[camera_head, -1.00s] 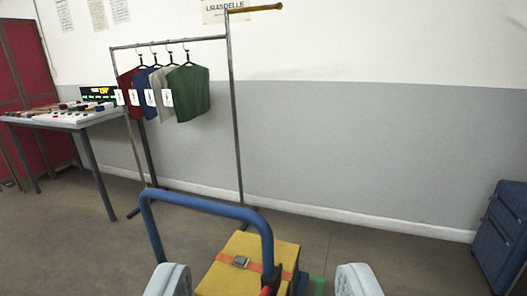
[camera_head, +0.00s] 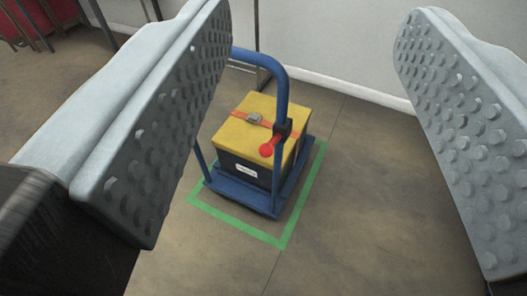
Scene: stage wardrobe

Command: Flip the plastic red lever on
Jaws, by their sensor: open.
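The red lever (camera_head: 270,146) has a round red knob and sits on a black mount (camera_head: 284,128) on the right post of a blue trolley handle (camera_head: 281,91). The lever slants down and to the left from its mount. My gripper (camera_head: 325,150) is open and empty, with its two grey studded fingers wide apart at the left and right of the view. The lever shows between the fingers, farther off and not touched. The left finger hides part of the trolley handle.
The blue trolley (camera_head: 240,196) carries a yellow-topped black case (camera_head: 245,136) with an orange strap. It stands inside a green floor outline (camera_head: 238,229). A wall is behind it. Floor to the right and in front is clear.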

